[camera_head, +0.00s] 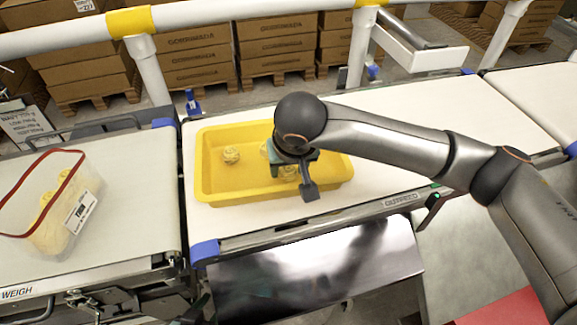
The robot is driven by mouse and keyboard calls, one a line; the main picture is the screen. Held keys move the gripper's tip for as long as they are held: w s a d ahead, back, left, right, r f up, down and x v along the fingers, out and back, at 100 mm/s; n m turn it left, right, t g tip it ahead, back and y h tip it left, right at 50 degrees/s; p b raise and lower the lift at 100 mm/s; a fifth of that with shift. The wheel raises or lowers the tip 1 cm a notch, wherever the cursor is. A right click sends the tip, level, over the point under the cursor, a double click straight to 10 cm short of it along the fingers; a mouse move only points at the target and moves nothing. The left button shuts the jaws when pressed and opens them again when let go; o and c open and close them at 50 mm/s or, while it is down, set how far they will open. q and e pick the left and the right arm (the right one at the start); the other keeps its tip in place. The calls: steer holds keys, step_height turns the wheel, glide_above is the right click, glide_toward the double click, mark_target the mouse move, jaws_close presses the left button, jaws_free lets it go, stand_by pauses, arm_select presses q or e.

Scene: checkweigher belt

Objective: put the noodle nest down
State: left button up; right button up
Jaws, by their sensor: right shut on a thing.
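A yellow tray (225,193) sits on the white belt in the middle of the head view. A pale noodle nest (231,155) lies in its left part. My right gripper (297,185) reaches down over the tray's middle from the right, shut on a noodle nest (288,170). The gripper and wrist mostly hide this nest, and I cannot tell whether it touches the tray floor. Another pale bit of nest (264,149) shows just left of the wrist. My left gripper is out of view.
A clear bag with a red edge (47,225) and pale nests inside lies on the left weighing belt (130,195). A white rail (190,14) runs behind the belts, with stacked cartons (195,55) beyond. The belt right of the tray (440,110) is bare beyond my arm.

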steer(key=o, duration=1.3)
steer(key=shift+f, duration=0.1)
steer(key=shift+r+p, duration=0.25)
steer(key=shift+p, duration=0.1)
steer(key=v, duration=1.2)
